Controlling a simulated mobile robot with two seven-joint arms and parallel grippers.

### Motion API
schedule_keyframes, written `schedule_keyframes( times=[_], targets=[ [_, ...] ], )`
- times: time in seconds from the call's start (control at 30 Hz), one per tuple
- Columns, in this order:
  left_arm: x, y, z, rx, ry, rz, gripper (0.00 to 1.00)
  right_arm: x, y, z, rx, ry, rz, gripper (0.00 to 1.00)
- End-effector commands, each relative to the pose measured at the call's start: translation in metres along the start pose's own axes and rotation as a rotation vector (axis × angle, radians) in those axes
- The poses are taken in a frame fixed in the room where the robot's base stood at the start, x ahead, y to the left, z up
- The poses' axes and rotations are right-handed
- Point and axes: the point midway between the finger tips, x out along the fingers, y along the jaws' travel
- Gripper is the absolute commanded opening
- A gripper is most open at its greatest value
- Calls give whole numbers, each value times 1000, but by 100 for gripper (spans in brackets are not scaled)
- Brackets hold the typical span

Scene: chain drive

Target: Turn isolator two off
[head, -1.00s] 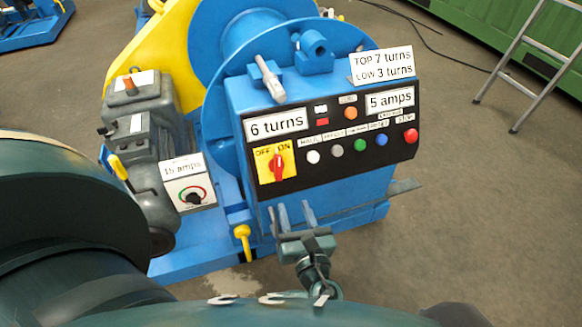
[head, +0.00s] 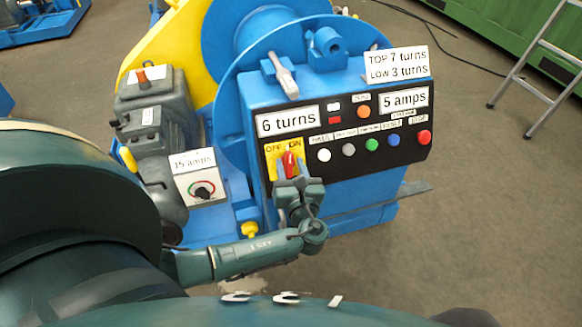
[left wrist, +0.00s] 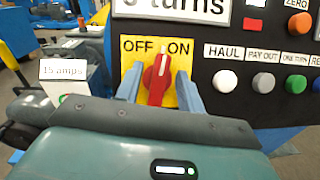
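The isolator is a red rotary knob on a yellow plate marked OFF and ON, at the lower left of the black panel. It shows in the head view (head: 290,163) and in the left wrist view (left wrist: 156,82). The knob stands nearly upright, its white mark at the top leaning slightly toward ON. No number two shows on it. My left gripper (head: 290,171) is in front of the plate. In the left wrist view its fingers (left wrist: 160,90) are open, one on each side of the knob, with yellow showing between. Contact cannot be told. My right gripper is not in view.
White, grey, green, blue and red buttons (head: 424,138) line the panel right of the isolator. A "15 amps" dial box (head: 200,176) and grey motor unit (head: 150,125) stand to the left. A ladder (head: 535,75) stands at the right, with open floor before it.

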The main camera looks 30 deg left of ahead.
Motion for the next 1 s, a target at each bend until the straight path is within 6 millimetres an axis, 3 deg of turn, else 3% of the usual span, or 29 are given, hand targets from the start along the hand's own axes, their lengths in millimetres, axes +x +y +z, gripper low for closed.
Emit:
schedule_keyframes(
  times=[0.1, 0.57, 1.0],
  targets=[
    [0, 0, 0, 0, 0, 0, 38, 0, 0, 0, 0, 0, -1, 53],
    [0, 0, 0, 0, -1, 0, 1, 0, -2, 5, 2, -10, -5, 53],
    [0, 0, 0, -54, 0, 27, 0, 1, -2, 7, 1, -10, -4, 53]
  ],
)
